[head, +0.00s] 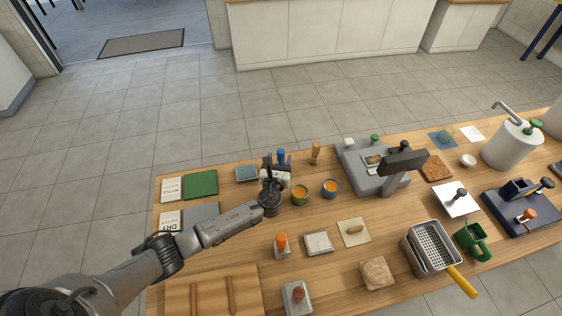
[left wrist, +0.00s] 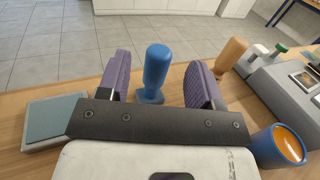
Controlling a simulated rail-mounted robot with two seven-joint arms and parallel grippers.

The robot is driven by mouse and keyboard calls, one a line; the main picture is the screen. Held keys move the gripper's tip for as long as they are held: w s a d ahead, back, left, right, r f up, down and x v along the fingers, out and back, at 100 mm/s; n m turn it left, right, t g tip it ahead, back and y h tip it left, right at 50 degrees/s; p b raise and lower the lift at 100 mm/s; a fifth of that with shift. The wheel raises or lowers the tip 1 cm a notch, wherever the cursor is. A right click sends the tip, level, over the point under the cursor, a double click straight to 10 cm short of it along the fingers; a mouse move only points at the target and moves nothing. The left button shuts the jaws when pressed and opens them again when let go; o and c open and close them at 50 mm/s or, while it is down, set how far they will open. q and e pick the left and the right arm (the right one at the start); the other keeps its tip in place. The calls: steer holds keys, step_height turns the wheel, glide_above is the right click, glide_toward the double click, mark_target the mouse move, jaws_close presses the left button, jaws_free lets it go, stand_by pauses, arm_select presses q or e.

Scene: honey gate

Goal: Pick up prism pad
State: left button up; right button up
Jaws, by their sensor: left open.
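No label marks the prism pad. A blue-handled tool (head: 281,157) stands upright at the far side of the table, with its small blue base on the wood; it also shows in the left wrist view (left wrist: 157,68). My left gripper (left wrist: 159,75) is open, with one purple-padded finger on each side of the blue handle. Gaps show on both sides, so the fingers look apart from it. In the head view my left gripper (head: 275,168) partly hides the tool's lower part. My right gripper is not in view.
A blue-grey pad (head: 246,173) lies left of the gripper. A grey machine (head: 366,181) is farther right.

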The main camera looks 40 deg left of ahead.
arm_select(q)
steer(key=b+x, duration=0.1)
steer(key=x, duration=0.5)
steer(key=shift+c, duration=0.2)
steer(key=c, duration=1)
steer(key=shift+o, duration=0.2)
